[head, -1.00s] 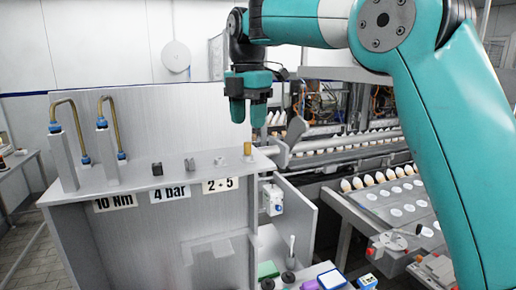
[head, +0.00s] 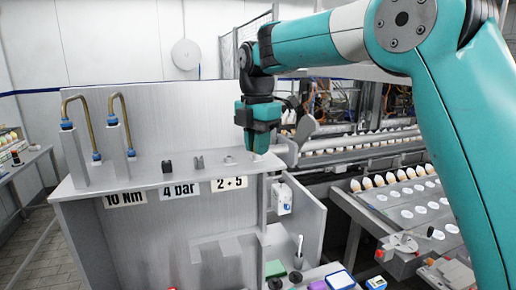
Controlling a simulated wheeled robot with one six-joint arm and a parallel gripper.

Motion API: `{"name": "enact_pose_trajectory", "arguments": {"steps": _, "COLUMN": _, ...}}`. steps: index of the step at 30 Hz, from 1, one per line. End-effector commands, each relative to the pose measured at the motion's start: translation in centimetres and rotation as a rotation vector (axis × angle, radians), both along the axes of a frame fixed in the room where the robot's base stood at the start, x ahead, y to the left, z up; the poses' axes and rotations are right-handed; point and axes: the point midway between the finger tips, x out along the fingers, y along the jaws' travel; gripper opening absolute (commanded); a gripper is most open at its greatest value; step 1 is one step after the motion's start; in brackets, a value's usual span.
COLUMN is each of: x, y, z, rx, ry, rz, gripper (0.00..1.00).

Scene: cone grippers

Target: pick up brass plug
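My gripper (head: 258,143) points down at the right end of the grey shelf (head: 140,176), just right of the "2 + 5" label (head: 231,184). Its teal fingers reach close to the shelf top. The brass plug is not clearly visible; the fingers cover the spot where it stood. I cannot tell whether the fingers touch it or are closed around it.
Two bent brass pipes with blue fittings (head: 70,125) stand on grey blocks at the shelf's left. Two small dark and grey parts (head: 166,166) (head: 199,162) stand left of my gripper. A grey bracket (head: 302,132) and the conveyor are close on the right.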

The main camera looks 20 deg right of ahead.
Motion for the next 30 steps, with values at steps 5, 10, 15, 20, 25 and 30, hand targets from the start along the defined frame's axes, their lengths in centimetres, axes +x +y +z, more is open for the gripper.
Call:
{"name": "enact_pose_trajectory", "arguments": {"steps": 5, "x": 0.0, "y": 0.0, "z": 0.0, "rx": 0.000, "ry": 0.000, "rz": 0.000, "gripper": 0.00}}
{"name": "enact_pose_trajectory", "arguments": {"steps": 10, "x": 0.0, "y": 0.0, "z": 0.1, "rx": 0.000, "ry": -0.001, "rz": 0.000, "gripper": 0.00}}
{"name": "enact_pose_trajectory", "arguments": {"steps": 15, "x": 0.1, "y": 0.0, "z": 1.0, "rx": 0.000, "ry": -0.003, "rz": 0.000, "gripper": 0.00}}
{"name": "enact_pose_trajectory", "arguments": {"steps": 20, "x": 0.1, "y": 0.0, "z": 3.4, "rx": 0.001, "ry": -0.005, "rz": -0.001, "gripper": 0.00}}
{"name": "enact_pose_trajectory", "arguments": {"steps": 25, "x": 0.1, "y": 0.0, "z": 7.1, "rx": 0.000, "ry": -0.004, "rz": -0.001, "gripper": 0.00}}
{"name": "enact_pose_trajectory", "arguments": {"steps": 30, "x": 0.1, "y": 0.0, "z": 9.1, "rx": 0.000, "ry": -0.002, "rz": 0.000, "gripper": 0.00}}
